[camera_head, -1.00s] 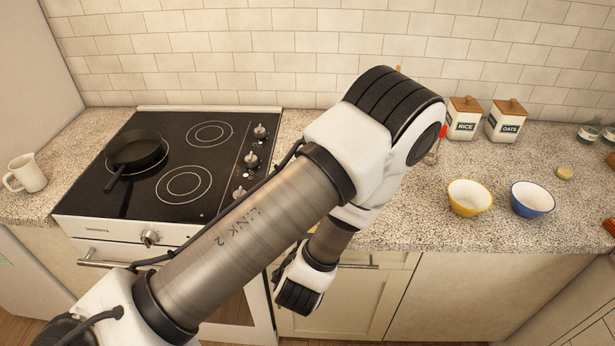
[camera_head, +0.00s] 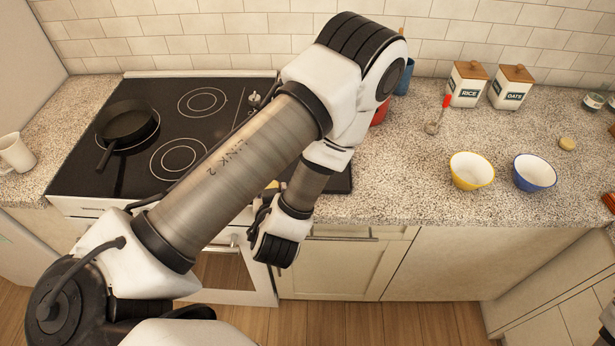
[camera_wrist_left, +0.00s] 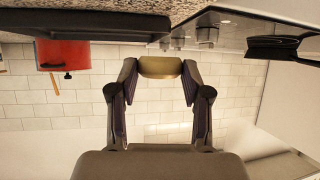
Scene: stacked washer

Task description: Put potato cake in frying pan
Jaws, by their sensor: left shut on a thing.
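The potato cake (camera_wrist_left: 160,67), a tan, thick disc, is held between the two fingertips of my left gripper (camera_wrist_left: 160,80) in the left wrist view. The gripper is shut on it, in the air near the stove's front edge. The black frying pan (camera_head: 127,122) sits on the stove's left side in the head view, handle towards the front, and looks empty. It also shows at the upper right of the left wrist view (camera_wrist_left: 272,47), apart from the cake. In the head view my left arm hides most of the gripper. My right gripper is out of view.
The black stove top (camera_head: 203,102) has free room right of the pan. A dark board (camera_head: 340,183) and red pot (camera_head: 381,110) are partly behind my arm. Yellow (camera_head: 471,171) and blue (camera_head: 534,172) bowls, canisters and a small tan disc (camera_head: 567,144) stand on the right counter.

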